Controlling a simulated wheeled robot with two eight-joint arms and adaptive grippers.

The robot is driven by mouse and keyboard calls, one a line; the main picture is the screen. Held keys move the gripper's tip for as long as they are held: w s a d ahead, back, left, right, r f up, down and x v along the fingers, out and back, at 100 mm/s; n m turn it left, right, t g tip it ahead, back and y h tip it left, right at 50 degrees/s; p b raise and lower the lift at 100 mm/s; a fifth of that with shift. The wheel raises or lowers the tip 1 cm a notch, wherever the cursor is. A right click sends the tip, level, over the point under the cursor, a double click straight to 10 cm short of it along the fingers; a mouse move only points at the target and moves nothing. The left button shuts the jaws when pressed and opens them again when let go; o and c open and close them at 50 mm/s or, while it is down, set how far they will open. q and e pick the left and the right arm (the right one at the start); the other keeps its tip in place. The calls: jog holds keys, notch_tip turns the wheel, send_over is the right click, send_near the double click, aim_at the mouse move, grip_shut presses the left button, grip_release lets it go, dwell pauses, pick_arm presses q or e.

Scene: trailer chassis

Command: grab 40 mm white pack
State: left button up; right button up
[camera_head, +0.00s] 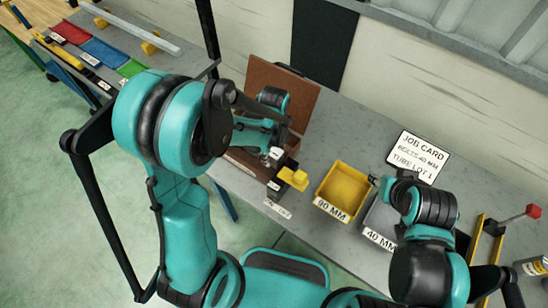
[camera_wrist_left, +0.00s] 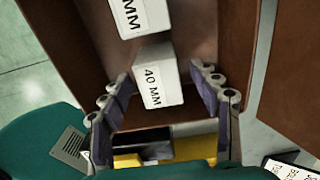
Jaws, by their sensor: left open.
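A white pack labelled 40 MM (camera_wrist_left: 160,78) stands inside a brown wooden case (camera_wrist_left: 75,45) in the left wrist view. My left gripper (camera_wrist_left: 159,90) is open, with one finger on each side of this pack; contact cannot be told. A second white pack (camera_wrist_left: 140,14), its label cut off to MM, sits just beyond it. In the head view my left gripper (camera_head: 277,158) is at the brown case (camera_head: 285,92), partly hidden by my arm. My right arm is at the right, and its fingers are not clear.
A yellow block (camera_head: 293,178) on a black piece is close to my left gripper.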

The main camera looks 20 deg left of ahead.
pick_arm(q)
jog(key=shift+f, duration=0.75)
grip_shut()
